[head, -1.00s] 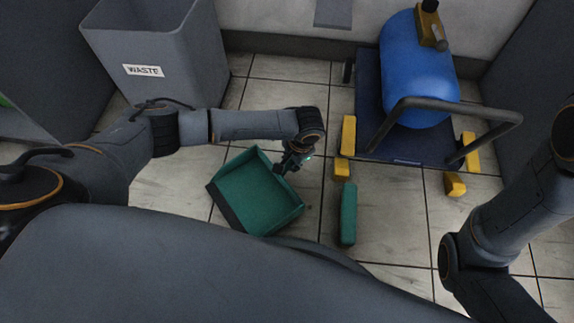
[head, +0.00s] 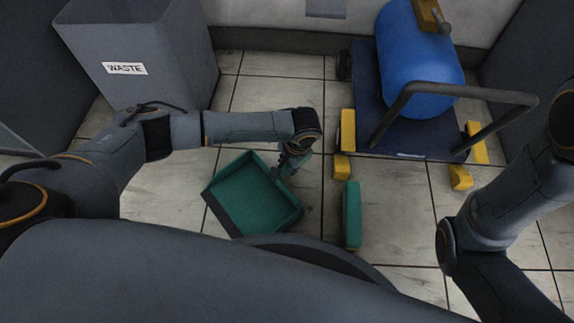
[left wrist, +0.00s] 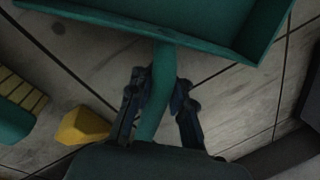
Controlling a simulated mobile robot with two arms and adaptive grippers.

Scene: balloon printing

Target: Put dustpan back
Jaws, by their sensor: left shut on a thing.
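The green dustpan (head: 255,196) is below my left arm in the head view, with its open tray facing up and its dark lip toward the lower left. My left gripper (head: 288,163) is at the dustpan's upper right side. In the left wrist view, my left gripper (left wrist: 158,108) is shut on the dustpan's green handle (left wrist: 160,85), with a finger on each side. The tray (left wrist: 150,17) spreads across the top of that view. Whether the dustpan touches the floor is hard to tell. My right gripper is out of view; only the right arm shows.
A grey waste bin (head: 140,75) stands at the upper left. A blue tank (head: 418,60) rests on a dark cart (head: 368,95) with yellow feet. A green brush-like piece (head: 352,215) is right of the dustpan.

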